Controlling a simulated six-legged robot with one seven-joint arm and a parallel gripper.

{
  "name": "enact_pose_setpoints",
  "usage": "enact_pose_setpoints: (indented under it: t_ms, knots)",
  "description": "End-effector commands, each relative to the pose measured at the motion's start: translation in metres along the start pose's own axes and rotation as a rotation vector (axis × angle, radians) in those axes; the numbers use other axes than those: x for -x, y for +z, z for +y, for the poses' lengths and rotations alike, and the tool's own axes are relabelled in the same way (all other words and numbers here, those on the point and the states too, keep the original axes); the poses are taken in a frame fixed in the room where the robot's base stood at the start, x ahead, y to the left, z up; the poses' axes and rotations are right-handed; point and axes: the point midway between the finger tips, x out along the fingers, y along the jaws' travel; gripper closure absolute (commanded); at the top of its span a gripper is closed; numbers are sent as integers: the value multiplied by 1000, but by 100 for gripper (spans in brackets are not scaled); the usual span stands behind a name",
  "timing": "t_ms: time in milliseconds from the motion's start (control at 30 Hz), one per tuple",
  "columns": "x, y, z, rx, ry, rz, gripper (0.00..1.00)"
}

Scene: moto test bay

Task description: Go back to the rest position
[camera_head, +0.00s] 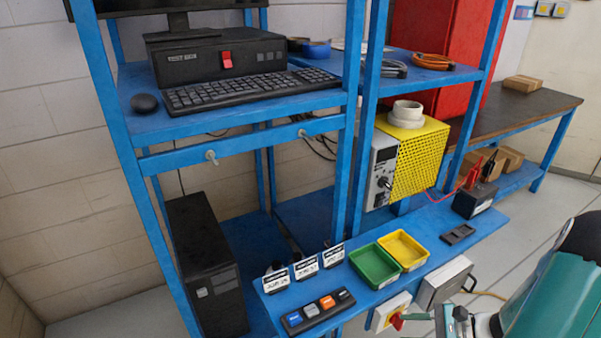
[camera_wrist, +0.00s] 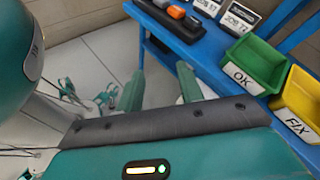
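My gripper (camera_wrist: 160,80) shows in the wrist view with its two teal fingers apart and nothing held between them; pale floor shows in the gap. In the head view my gripper (camera_head: 428,316) is at the lower right, in front of the blue bench and close to the switch box (camera_head: 391,312) with a red knob. I cannot tell whether it touches the box. Most of my arm is cut off by the right edge of the head view.
A green tray (camera_head: 374,281), marked OK in the wrist view, and a yellow tray (camera_head: 420,262), marked FIX, stand on the bench. A button panel (camera_head: 318,312) lies left. A grey box (camera_head: 445,281) hangs on the bench front. Floor (camera_head: 545,235) at right is clear.

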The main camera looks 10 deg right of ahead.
Motion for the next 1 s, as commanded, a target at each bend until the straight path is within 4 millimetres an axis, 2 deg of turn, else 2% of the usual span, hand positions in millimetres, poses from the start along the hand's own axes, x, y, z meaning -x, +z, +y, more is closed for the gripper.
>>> enact_pose_setpoints:
  t_ms: [33,100,500,733,1000]
  knots:
    - [-5,17,-5,61,66,25,63]
    - [-10,37,-8,135,153,59,63]
    - [-31,145,-9,614,575,276,63]
    - [-34,202,-4,922,747,410,63]
    - [-30,265,3,1305,860,577,63]
